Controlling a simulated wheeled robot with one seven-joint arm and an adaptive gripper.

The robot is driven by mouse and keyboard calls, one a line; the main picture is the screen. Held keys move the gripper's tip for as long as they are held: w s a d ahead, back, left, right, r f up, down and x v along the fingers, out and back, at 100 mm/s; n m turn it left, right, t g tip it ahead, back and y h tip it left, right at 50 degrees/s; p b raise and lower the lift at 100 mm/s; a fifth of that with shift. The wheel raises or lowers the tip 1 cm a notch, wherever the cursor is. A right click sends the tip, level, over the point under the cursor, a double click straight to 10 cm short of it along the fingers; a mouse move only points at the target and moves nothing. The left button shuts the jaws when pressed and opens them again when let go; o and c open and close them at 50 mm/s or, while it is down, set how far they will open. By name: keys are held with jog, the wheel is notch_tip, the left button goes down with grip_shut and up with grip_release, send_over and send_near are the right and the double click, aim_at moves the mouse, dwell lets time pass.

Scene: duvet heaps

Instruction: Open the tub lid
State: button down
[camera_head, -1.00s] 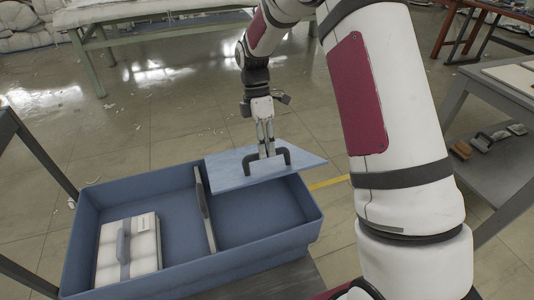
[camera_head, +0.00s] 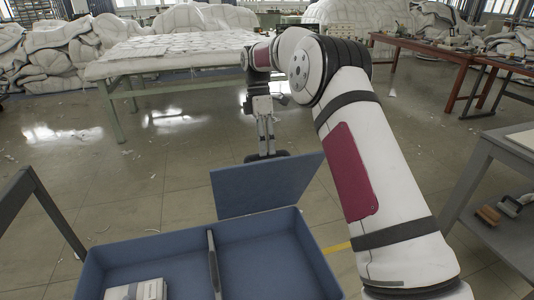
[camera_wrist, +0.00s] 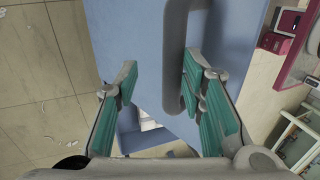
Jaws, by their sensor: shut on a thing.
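The blue tub (camera_head: 150,243) stands at the bottom of the head view, with a divider (camera_head: 213,262) splitting it into two compartments. Its blue lid (camera_head: 265,186) is raised steeply at the far edge of the right compartment, which is open and looks empty in the part seen. My gripper (camera_head: 266,140) is behind the lid's top edge, shut on the dark handle (camera_head: 281,154), which is mostly hidden by the lid. In the wrist view the handle (camera_wrist: 173,60) runs between my fingers (camera_wrist: 160,90), close to the right one, against the lid's blue face (camera_wrist: 130,35).
A white packet (camera_head: 137,290) lies in the left compartment. A grey table (camera_head: 505,165) stands at the right, with things on its lower shelf. A padded table (camera_head: 170,50) and white duvet heaps (camera_head: 75,50) are at the back. The floor between is mostly clear.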

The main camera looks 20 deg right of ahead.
jog(key=shift+w+d+f, duration=0.1)
jog(key=shift+w+f, duration=0.85)
jog(key=shift+f, duration=0.05)
jog(key=c, duration=1.5)
grip_release()
jog(key=shift+o, duration=0.8)
jog(key=shift+w+f, duration=0.1)
jog(key=shift+w, duration=0.05)
jog(key=shift+o, duration=1.4)
jog(key=shift+c, duration=0.3)
